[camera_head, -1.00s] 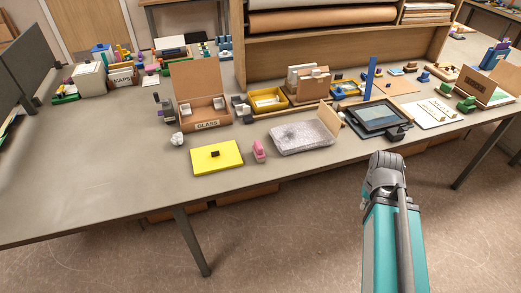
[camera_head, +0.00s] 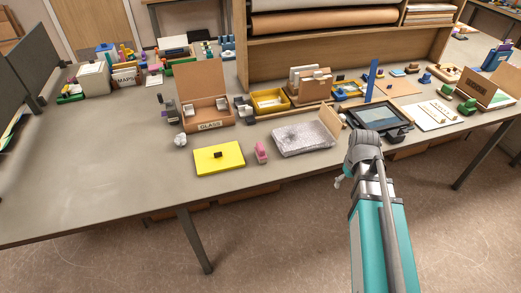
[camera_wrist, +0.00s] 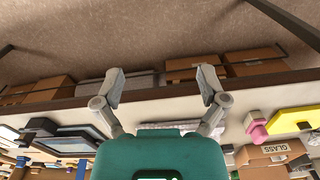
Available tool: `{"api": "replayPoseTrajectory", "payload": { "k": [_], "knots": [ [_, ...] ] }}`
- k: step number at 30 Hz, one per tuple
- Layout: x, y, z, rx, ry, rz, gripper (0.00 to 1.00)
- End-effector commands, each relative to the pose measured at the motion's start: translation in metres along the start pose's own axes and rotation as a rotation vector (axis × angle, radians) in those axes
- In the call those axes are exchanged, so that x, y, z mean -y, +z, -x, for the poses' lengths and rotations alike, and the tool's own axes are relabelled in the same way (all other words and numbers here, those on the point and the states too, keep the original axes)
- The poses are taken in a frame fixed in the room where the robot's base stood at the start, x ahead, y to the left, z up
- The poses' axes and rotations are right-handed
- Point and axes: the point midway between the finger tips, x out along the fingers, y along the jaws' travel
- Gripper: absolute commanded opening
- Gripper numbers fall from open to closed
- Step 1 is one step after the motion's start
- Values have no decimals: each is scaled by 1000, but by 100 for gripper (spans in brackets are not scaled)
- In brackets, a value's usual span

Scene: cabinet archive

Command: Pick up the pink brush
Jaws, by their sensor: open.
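The pink brush (camera_head: 261,153) lies near the front edge of the table, just right of the yellow board with a small dark block on it (camera_head: 219,158). In the wrist view, the pink brush (camera_wrist: 256,131) shows at the right, next to the yellow board. My gripper (camera_wrist: 161,75) is open and empty, with its fingers spread wide. In the head view, a fingertip (camera_head: 338,182) shows in front of the table edge, to the right of the brush and apart from it. The rest of the gripper is largely hidden there by my arm.
A tray with a grey crinkled surface (camera_head: 300,139) stands right of the brush. The box labelled GLASS (camera_head: 210,125) and a white crumpled lump (camera_head: 180,140) stand behind the yellow board. The table's front left (camera_head: 90,195) is clear. Cardboard boxes (camera_wrist: 35,88) sit under the table.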

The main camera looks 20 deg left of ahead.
Motion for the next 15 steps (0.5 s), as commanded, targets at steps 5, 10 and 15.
{"api": "replayPoseTrajectory", "payload": {
  "k": [5, 10, 15],
  "knots": [
    [32, -67, 26, 0, 0, 336, 100],
    [70, -120, 44, 0, 0, 655, 100],
    [115, -170, 62, -1, 0, 973, 100]
  ]
}}
